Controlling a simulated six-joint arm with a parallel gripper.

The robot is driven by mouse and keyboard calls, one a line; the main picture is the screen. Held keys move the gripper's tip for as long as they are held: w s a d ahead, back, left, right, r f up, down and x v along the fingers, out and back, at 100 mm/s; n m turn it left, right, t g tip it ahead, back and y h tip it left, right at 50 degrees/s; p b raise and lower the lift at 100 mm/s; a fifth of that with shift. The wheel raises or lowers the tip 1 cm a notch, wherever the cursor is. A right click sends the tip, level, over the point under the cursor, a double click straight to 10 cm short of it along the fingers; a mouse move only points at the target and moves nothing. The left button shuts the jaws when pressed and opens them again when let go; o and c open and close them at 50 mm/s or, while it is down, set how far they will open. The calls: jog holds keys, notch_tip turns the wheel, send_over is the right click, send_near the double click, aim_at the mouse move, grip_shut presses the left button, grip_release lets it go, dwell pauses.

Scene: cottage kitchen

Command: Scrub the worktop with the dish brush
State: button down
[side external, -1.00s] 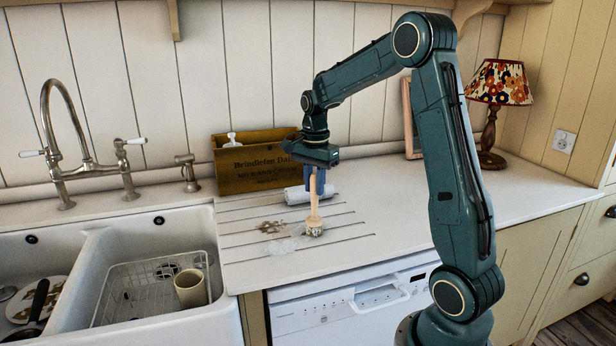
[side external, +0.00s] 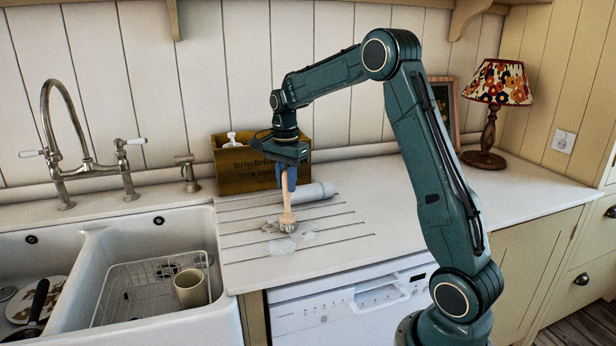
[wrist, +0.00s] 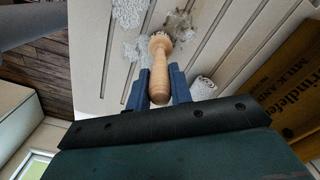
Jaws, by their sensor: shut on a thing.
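My gripper (side external: 287,177) is shut on the wooden handle of the dish brush (side external: 287,208) and holds it upright with the head down. The brush head is at the grooved part of the white worktop (side external: 400,185), among pale foamy patches (side external: 282,246) and a brownish smear. In the wrist view the brush (wrist: 160,70) sits between my blue fingers (wrist: 160,88). Its head is beside a brown smear (wrist: 180,25), with a foamy patch (wrist: 128,12) to the left. Whether the bristles touch the surface is hard to tell.
A white roll (side external: 312,192) lies just behind the brush. A wooden crate (side external: 240,172) with a bottle stands at the wall. The double sink (side external: 150,232) with a wire rack and mug is at left. A lamp (side external: 488,135) stands at right.

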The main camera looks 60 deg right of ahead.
jog(key=w+a, duration=0.5)
jog(key=shift+w+d, duration=1.75)
jog(key=shift+d, duration=0.2)
jog(key=s+d, duration=0.9)
notch_tip(320, 180, up, 8)
jog(key=shift+s, duration=0.2)
jog(key=shift+r, duration=0.1)
